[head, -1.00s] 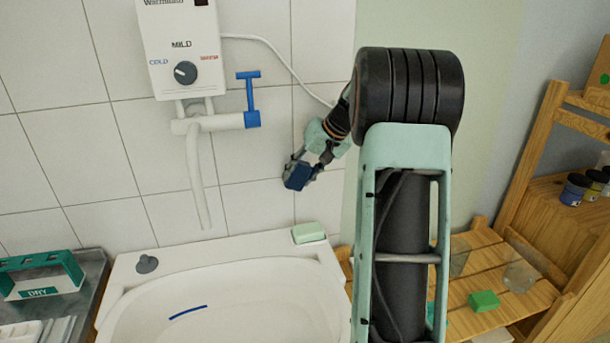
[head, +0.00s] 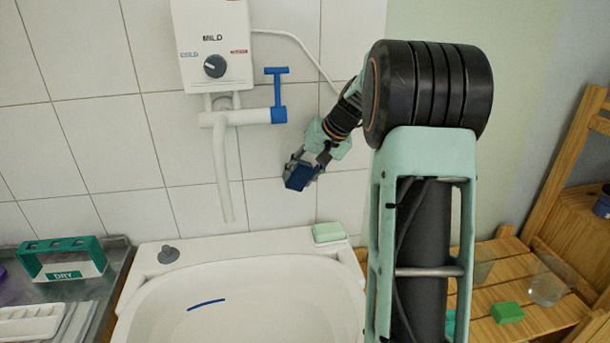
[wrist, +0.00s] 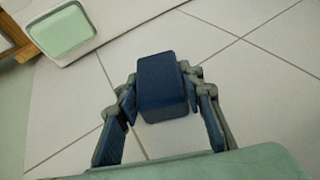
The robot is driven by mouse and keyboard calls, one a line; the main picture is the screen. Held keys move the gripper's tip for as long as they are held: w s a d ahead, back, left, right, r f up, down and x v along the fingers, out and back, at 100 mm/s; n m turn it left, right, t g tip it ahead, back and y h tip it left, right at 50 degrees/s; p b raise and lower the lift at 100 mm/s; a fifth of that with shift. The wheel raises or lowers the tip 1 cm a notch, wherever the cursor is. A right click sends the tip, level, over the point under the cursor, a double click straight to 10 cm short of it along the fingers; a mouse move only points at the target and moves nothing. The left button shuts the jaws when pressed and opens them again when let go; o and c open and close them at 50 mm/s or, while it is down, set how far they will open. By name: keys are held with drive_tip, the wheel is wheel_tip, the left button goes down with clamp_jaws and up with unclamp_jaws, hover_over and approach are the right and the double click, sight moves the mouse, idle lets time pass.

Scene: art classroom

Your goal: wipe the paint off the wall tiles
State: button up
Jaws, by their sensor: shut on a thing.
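My gripper (head: 304,166) is shut on a dark blue block (head: 298,177), in front of the white wall tiles (head: 268,164) to the right of the water pipe. In the wrist view the block (wrist: 162,85) sits between both fingers, with tiles (wrist: 265,75) behind it. I cannot tell whether the block touches the wall. I see no paint on the visible tiles; the arm and block hide part of the wall. A thin blue stroke (head: 206,304) lies in the basin.
A white basin (head: 180,262) stands below, with a green soap block (head: 328,232) on its rim. The water heater (head: 213,45) and its blue-handled tap (head: 278,100) are left of my gripper. A wooden slatted shelf (head: 540,318) is at right, a green rack (head: 62,260) at left.

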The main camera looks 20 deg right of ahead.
drive_tip(key=shift+s+a+b, duration=0.1)
drive_tip(key=shift+s+b, duration=0.15)
drive_tip(key=shift+b, duration=0.15)
drive_tip(key=shift+s+a+b, duration=0.25)
drive_tip(key=shift+s+b, duration=0.5)
drive_tip(key=shift+s, duration=0.6)
drive_tip(key=shift+s+a+b, duration=0.2)
drive_tip(key=shift+s+b, duration=0.55)
drive_tip(key=shift+s, duration=0.6)
drive_tip(key=shift+s+a+b, duration=0.15)
drive_tip(key=shift+s+b, duration=0.2)
drive_tip(key=shift+s, duration=0.4)
drive_tip(key=shift+s+a+b, duration=0.15)
drive_tip(key=shift+s+b, duration=0.2)
drive_tip(key=shift+s, duration=0.35)
